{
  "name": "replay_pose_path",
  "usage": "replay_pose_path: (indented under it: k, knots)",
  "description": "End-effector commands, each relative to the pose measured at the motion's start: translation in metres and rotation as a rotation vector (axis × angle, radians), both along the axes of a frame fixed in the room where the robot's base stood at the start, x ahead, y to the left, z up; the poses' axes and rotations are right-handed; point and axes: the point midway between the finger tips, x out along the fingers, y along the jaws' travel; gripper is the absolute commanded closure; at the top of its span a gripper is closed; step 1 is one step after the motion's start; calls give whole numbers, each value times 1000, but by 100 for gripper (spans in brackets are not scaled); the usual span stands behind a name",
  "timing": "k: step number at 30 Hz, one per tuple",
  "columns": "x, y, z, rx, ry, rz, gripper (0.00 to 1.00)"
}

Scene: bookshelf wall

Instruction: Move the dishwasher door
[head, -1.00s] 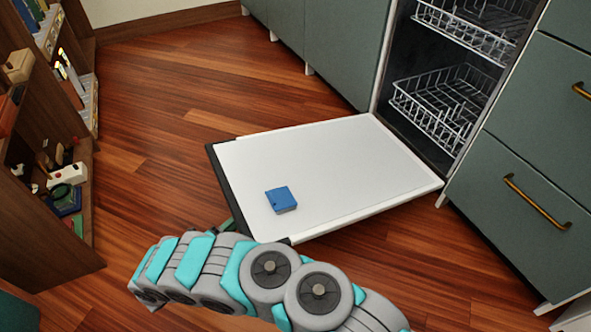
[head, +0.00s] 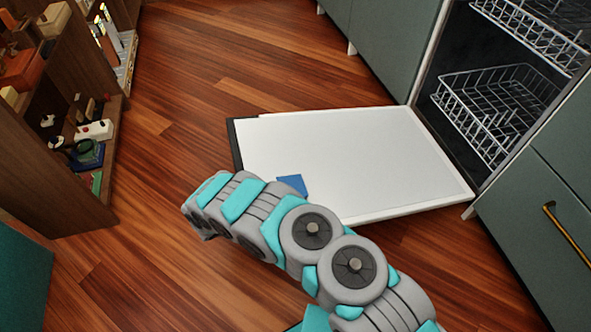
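The dishwasher door (head: 350,150) is folded down, its white inner face up, low over the wooden floor. A blue square piece (head: 291,184) lies on it, partly hidden by my arm. The dishwasher's dark opening (head: 432,106) is at the upper right, with a lower wire rack (head: 495,105) and an upper rack (head: 535,28) inside. My arm of grey and teal links crosses the bottom middle, in front of the door's near left corner. My gripper is not visible in the head view.
A brown bookshelf (head: 45,185) with small objects stands at the left. Green cabinet fronts (head: 385,35) flank the dishwasher, and a drawer with a brass handle (head: 567,238) is at the right. Wooden floor (head: 195,90) is clear between shelf and door.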

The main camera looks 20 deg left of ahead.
Motion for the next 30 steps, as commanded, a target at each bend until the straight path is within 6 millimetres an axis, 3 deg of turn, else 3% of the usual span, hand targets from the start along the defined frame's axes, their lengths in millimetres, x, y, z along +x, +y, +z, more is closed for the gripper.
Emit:
replay_pose_path:
  k: [10,18,30]
  knots:
    - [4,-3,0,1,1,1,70]
    - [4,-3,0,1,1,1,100]
    - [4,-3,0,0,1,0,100]
